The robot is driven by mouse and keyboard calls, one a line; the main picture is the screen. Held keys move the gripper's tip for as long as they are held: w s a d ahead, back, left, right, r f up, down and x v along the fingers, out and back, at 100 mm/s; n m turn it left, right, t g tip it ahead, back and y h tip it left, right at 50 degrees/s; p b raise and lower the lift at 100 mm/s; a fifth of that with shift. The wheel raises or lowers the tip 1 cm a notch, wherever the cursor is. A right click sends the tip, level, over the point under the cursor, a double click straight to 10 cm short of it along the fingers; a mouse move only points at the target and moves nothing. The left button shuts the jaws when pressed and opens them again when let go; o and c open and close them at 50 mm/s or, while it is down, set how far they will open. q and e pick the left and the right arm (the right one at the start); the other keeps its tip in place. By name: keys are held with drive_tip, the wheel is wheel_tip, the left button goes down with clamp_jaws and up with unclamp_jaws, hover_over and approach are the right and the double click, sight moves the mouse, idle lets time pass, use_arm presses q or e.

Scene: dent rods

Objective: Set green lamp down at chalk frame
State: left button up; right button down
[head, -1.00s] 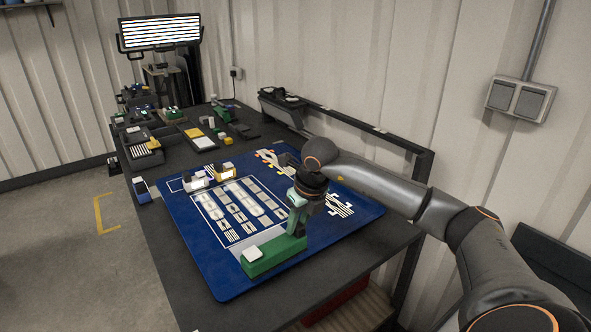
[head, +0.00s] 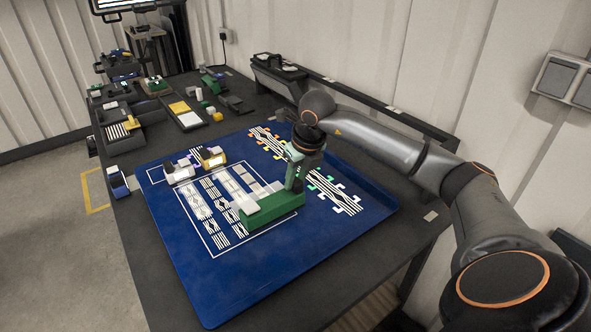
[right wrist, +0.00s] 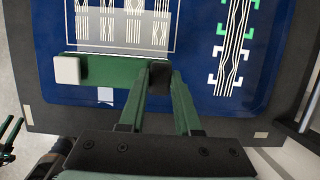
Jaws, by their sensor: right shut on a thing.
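My right gripper (head: 293,186) is shut on the green lamp (head: 272,212), a long green block with a pale square cap at its left end. The lamp also shows in the right wrist view (right wrist: 110,72), with a dark block between my fingertips. It is over the blue mat; I cannot tell whether it touches. White corner marks, seemingly the chalk frame (right wrist: 228,68), surround a striped pattern to the right of the lamp. They also show in the head view (head: 350,195), apart from the lamp. My left gripper (right wrist: 12,130) seems to show small at the right wrist view's lower left.
The blue mat (head: 200,290) bears a white-outlined panel of striped patterns. Green corner marks (head: 322,178) and orange ones (head: 268,140) lie beyond the white marks. A yellow block (head: 213,157) and a white block (head: 180,172) stand at the mat's far left. The mat's front is clear.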

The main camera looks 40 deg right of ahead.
sight(296, 207)
drive_tip(key=shift+f+b, duration=0.55)
drive_tip(key=shift+f, duration=0.05)
drive_tip(key=shift+f+b, duration=2.6)
drive_tip(key=shift+f, duration=0.95)
drive_tip(key=shift+f+b, duration=0.3)
drive_tip(key=shift+f, duration=0.1)
drive_tip(key=c, duration=0.5)
unclamp_jaws()
drive_tip(key=shift+s, duration=0.1)
drive_tip(key=v, duration=1.2)
drive_tip(key=shift+a+r, duration=0.1)
drive_tip(key=shift+r, duration=0.15)
drive_tip(key=shift+s, duration=0.1)
